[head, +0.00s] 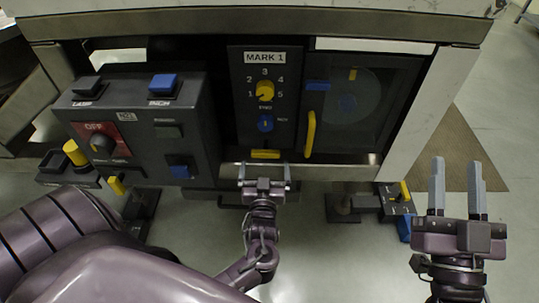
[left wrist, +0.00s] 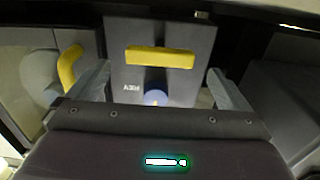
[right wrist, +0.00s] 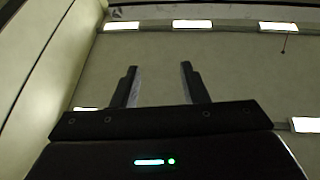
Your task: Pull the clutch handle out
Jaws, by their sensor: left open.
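A yellow horizontal bar handle (head: 265,153) sits at the bottom of the dark MARK 1 panel (head: 240,104). No clutch label is readable, so I cannot be sure it is the clutch handle. In the left wrist view the bar (left wrist: 160,58) lies ahead, between the lines of my fingers. My left gripper (head: 264,168) is open just below the bar, apparently apart from it, with nothing between its fingers. My right gripper (head: 456,172) is open and empty at the right, away from the panel.
A yellow dial (head: 265,90) and a blue knob (head: 265,123) sit above the bar. A vertical yellow door handle (head: 309,134) is close on the right. A grey switch box (head: 140,128) stands at left. A metal ledge (head: 330,172) runs along the bottom.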

